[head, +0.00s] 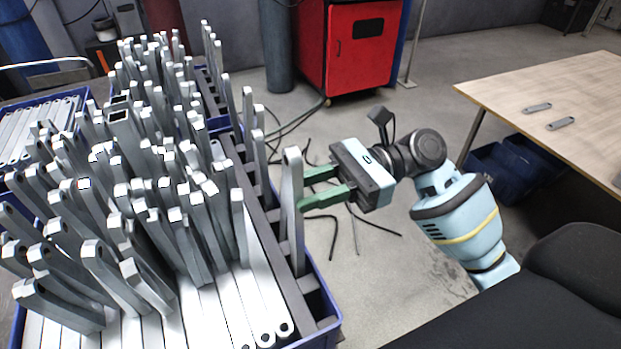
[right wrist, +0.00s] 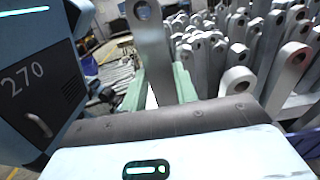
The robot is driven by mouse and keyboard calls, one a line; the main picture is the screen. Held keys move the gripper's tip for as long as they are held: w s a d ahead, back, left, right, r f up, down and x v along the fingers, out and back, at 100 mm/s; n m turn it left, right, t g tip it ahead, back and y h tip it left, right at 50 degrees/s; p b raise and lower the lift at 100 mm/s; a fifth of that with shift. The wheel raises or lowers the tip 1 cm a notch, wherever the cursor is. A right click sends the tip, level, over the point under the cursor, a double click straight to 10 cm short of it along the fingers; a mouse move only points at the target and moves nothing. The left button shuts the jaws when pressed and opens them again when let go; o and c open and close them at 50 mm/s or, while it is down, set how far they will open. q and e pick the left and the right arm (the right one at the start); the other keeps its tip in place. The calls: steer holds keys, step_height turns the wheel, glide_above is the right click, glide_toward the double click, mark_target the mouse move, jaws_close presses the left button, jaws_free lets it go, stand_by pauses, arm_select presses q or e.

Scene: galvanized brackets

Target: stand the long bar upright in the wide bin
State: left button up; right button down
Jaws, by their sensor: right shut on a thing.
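A long grey bar (head: 292,190) with a hole near its top stands nearly upright at the right side of the wide blue bin (head: 328,318). My right gripper (head: 303,191) is shut on its upper part with green fingers, coming in from the right. In the right wrist view the bar (right wrist: 155,48) rises between the two green fingers (right wrist: 160,88). The bar's lower end is at the dark divided strip (head: 262,210) along the bin's right side; I cannot tell whether it rests on the bottom. My left gripper is not in view.
Many upright grey bars (head: 110,200) crowd the bin to the left, with flat bars (head: 225,315) lying below them. A wooden table (head: 560,90) with two small brackets stands at right. A red cabinet (head: 350,50) is behind. Dark cables lie on the floor.

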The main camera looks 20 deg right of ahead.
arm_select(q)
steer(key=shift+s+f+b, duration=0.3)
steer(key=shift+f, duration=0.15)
arm_select(e)
steer(key=shift+f, duration=1.6)
steer(key=c, duration=1)
jaws_free()
steer(key=shift+f, duration=0.1)
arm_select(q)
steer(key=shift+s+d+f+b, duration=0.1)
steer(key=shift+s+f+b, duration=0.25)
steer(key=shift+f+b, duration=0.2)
arm_select(e)
steer(key=d, duration=0.8)
steer(key=shift+w, duration=0.15)
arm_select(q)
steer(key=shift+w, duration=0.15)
arm_select(e)
steer(key=shift+a, duration=0.1)
